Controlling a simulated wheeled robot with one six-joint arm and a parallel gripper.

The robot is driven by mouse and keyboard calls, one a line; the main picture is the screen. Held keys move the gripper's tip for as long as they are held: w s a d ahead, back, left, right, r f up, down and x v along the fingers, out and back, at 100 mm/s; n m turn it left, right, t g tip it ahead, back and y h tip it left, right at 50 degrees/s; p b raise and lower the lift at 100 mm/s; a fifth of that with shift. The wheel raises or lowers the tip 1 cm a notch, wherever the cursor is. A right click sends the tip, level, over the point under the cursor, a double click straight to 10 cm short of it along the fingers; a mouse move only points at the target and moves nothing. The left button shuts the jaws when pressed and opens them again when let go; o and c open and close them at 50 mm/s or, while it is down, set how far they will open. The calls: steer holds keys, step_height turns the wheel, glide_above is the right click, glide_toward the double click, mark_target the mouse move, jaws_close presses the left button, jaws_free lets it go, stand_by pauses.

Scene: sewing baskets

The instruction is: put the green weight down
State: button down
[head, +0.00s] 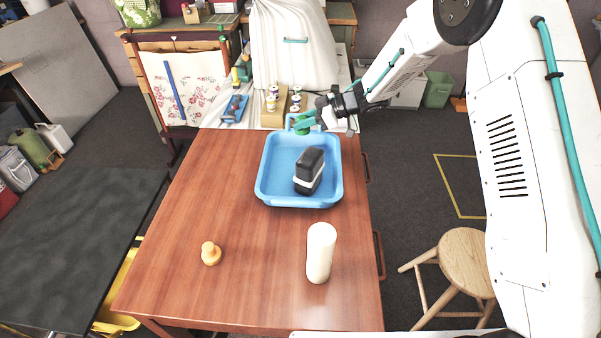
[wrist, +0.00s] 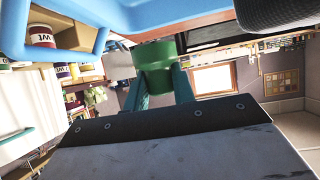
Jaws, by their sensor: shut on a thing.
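The green weight (head: 302,129) is at the far edge of the blue tray (head: 264,186) in the head view. My gripper (head: 304,124) is shut on it, with teal fingers on its sides. In the wrist view the green weight (wrist: 154,66) sits between the two fingertips (wrist: 157,84). The tray's blue rim shows close by in the wrist view. I cannot tell whether the weight touches the tray or hangs above it.
A black block with a white band (head: 309,171) stands in the tray. A white cylinder (head: 320,252) and a small wooden knob (head: 210,253) stand on the brown table (head: 190,215). Spools in a wooden rack (head: 283,106) are behind the tray. The table's left and front are mostly clear.

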steer(key=shift+a+f+n, duration=0.15)
steer(key=shift+f+n, duration=0.15)
steer(key=shift+f, duration=0.15)
steer(key=shift+g, duration=0.3)
step_height(320, 180, down, 10)
steer(key=shift+s+r, duration=0.1)
steer(key=shift+r, duration=0.15)
steer(key=c, duration=1.2)
jaws_free()
steer(key=shift+o, duration=0.2)
steer(key=v, duration=1.2)
